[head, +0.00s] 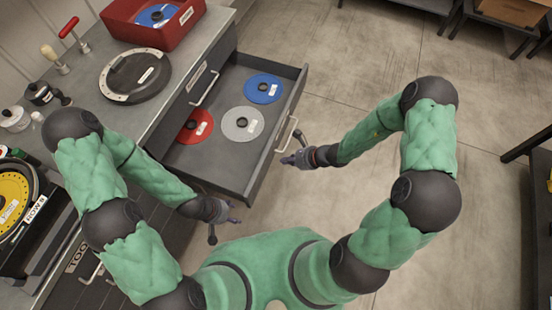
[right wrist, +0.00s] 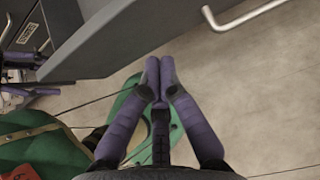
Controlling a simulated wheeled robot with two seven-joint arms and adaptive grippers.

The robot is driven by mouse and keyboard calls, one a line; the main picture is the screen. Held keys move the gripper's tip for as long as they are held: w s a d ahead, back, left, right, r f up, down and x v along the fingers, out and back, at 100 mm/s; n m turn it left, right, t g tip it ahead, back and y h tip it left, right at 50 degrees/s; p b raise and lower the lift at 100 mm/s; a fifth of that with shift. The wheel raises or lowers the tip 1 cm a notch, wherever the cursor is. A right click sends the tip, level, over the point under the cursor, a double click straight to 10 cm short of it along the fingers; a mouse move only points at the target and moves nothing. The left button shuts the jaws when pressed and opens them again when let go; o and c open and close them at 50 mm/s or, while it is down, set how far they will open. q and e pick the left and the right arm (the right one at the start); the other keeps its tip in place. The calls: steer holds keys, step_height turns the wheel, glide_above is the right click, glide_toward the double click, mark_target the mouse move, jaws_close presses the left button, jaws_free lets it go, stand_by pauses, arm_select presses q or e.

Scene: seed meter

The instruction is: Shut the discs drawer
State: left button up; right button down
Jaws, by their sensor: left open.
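The discs drawer (head: 222,168) stands pulled out of the grey cabinet in the head view. A blue disc (head: 263,89), a pale grey disc (head: 242,125) and a red disc (head: 190,127) lie in it. Its bar handle (head: 287,134) is on the outer front; a bar handle (right wrist: 248,15) also shows at the top right of the right wrist view. My right gripper (head: 291,160) is just outside the drawer front, close to the handle. Its fingertips (right wrist: 159,72) meet with nothing visible between them. My left gripper (head: 226,211) is open and empty, beside the drawer's near side.
The worktop carries a red bin (head: 157,22) with a disc, a black round plate (head: 136,76), a red-handled tool (head: 69,29) and a yellow dial unit (head: 12,197). Another handle (head: 204,88) is on the cabinet front. The floor (head: 345,75) right of the drawer is clear.

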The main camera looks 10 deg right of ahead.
mark_target(268, 158)
arm_select(q)
steer(key=shift+f+b, duration=0.35)
steer(key=shift+f, duration=0.25)
arm_select(e)
steer(key=shift+w+a+f, duration=0.1)
steer(key=shift+w+a, duration=0.5)
steer(key=shift+a, duration=0.3)
steer(key=shift+w+a+f, duration=0.1)
steer(key=shift+w+a, duration=0.5)
steer(key=shift+a, duration=0.3)
